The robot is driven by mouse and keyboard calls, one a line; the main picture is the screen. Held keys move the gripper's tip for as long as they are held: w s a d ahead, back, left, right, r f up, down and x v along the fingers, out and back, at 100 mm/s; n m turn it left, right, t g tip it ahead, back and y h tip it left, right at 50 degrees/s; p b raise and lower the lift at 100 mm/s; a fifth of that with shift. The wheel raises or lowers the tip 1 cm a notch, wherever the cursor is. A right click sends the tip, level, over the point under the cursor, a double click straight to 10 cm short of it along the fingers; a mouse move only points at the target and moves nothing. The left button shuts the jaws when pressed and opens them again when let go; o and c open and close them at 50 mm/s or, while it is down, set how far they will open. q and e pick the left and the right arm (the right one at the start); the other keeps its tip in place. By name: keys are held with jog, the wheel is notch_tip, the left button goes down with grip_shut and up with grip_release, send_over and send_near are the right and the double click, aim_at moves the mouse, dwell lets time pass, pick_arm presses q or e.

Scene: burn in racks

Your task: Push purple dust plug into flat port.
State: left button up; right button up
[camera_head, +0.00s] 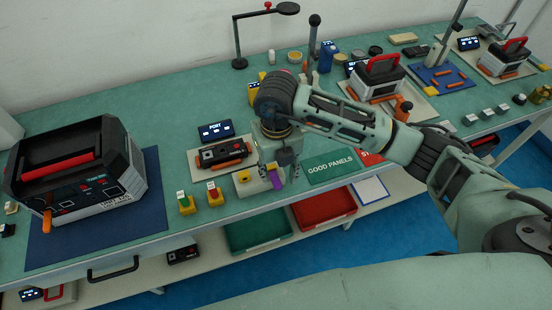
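The purple dust plug (276,179) shows just below my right gripper (278,174), at the right end of a small pale holder (247,188). The gripper points down with its fingers around or just above the plug. I cannot tell whether they touch it. A dark panel unit (222,153) with orange parts lies on a pale board, left of and behind the gripper. A small display reading "PORT" (215,131) stands behind it. The flat port itself is too small to make out. My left gripper is out of view.
A yellow plug (244,179) sits on the holder. A large black tester (75,170) stands on a blue mat at left. A green "GOOD PANELS" mat (331,166) lies to the right.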

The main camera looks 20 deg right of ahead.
aim_at(276, 181)
jog(key=shift+f+p, duration=0.3)
jog(key=shift+f, duration=1.6)
jog(key=shift+c, duration=0.5)
grip_shut()
jog(key=shift+o, duration=0.5)
grip_release()
jog(key=shift+r, duration=0.1)
jog(key=shift+r+b, duration=0.9)
jog(key=shift+r, duration=2.95)
